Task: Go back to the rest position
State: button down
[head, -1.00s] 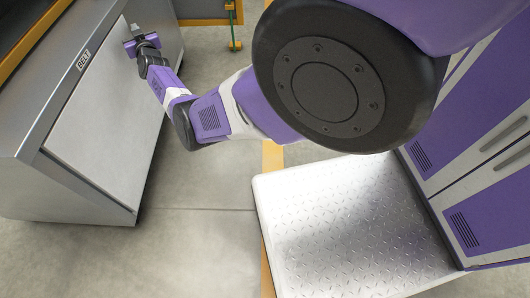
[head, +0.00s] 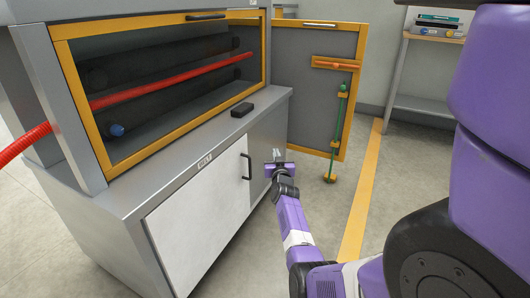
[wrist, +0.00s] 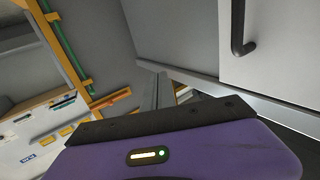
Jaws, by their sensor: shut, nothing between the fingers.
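My gripper (head: 278,155) is at the end of my purple and grey arm, which reaches forward from the lower right in the head view. It is shut and empty, beside the right end of the grey cabinet (head: 128,205) and apart from the door handle (head: 246,167), as far as I can tell. In the wrist view my purple gripper body fills the bottom, with the closed grey fingers (wrist: 158,90) beyond it. The cabinet's white door (wrist: 285,65) and black handle (wrist: 238,28) show at upper right.
Above the cabinet, a yellow-framed opening holds a red corrugated conduit (head: 175,80). A black block (head: 242,110) lies on the ledge. An open yellow-framed door (head: 310,80) with a green rod stands behind my gripper. A shelf (head: 425,107) stands back right. Floor is clear between.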

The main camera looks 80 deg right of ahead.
jog(key=s, duration=0.2)
jog(key=shift+s+a+r, duration=0.1)
jog(key=shift+s+a, duration=0.2)
jog(key=shift+s, duration=0.05)
